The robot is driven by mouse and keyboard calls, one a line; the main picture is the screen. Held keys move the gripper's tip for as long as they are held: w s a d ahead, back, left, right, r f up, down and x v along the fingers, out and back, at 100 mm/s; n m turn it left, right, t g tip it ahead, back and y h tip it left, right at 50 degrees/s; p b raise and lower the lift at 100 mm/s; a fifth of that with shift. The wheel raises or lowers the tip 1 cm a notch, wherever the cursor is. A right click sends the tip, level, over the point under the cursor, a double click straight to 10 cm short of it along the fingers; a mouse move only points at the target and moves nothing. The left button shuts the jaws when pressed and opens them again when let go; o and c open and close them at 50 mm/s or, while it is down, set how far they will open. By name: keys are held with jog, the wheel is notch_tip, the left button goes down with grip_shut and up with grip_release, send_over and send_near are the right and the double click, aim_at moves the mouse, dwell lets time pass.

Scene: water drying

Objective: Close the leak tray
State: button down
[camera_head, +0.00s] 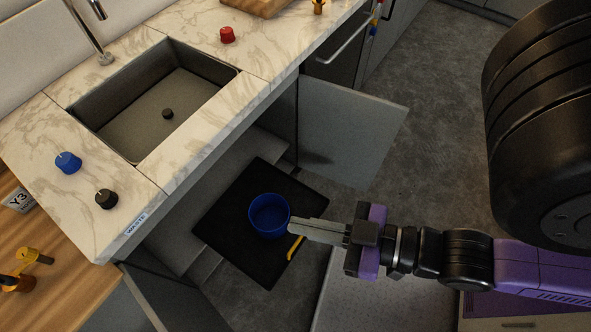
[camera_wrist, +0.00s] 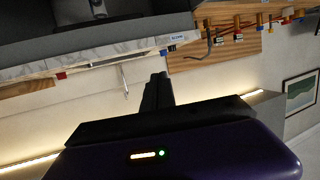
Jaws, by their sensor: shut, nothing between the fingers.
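The leak tray (camera_head: 230,202) is a flat black tray that sticks out from the open cabinet under the sink. A round blue bowl (camera_head: 268,215) stands on it. A yellow handle (camera_head: 295,247) is on the tray's front edge. My gripper (camera_head: 293,227) comes in from the right, with its fingers together and nothing between them. In the head view its tips overlap the bowl's right side, just above the handle; I cannot tell whether they touch anything. In the wrist view the dark closed fingers (camera_wrist: 158,86) show, but the tray and bowl do not.
A grey cabinet door (camera_head: 348,130) stands open on the tray's far side, and another open door (camera_head: 160,295) is at the lower left. The marble counter with the sink (camera_head: 165,105) lies above. Grey floor (camera_head: 440,100) is clear to the right of the far door.

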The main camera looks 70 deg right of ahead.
jog(key=w+d+f+n+y+b, duration=0.25)
jog(key=d+f+n+b, duration=0.6)
jog(key=f, duration=0.45)
jog(key=w+d+f+n+y+b, duration=0.1)
jog(key=w+d+f+n+b, duration=0.2)
jog(key=d+f+n+b, duration=0.8)
jog(key=s+d+f+m+g+p, duration=0.1)
jog(key=s+d+f+m+g, duration=0.15)
jog(key=s+f+g, duration=0.45)
jog(key=s+d+f+m+g, duration=0.1)
jog(key=s+d+f+g, duration=0.2)
jog(key=s+f, duration=0.8)
jog(key=w+a+f+b, duration=0.3)
jog(key=w+f, duration=0.8)
jog(key=shift+a+f, duration=0.2)
jog(key=shift+f, duration=0.05)
jog(key=shift+w+r+y+p, duration=0.15)
jog(key=shift+w+y+p, duration=0.05)
jog(key=shift+y+p, duration=0.1)
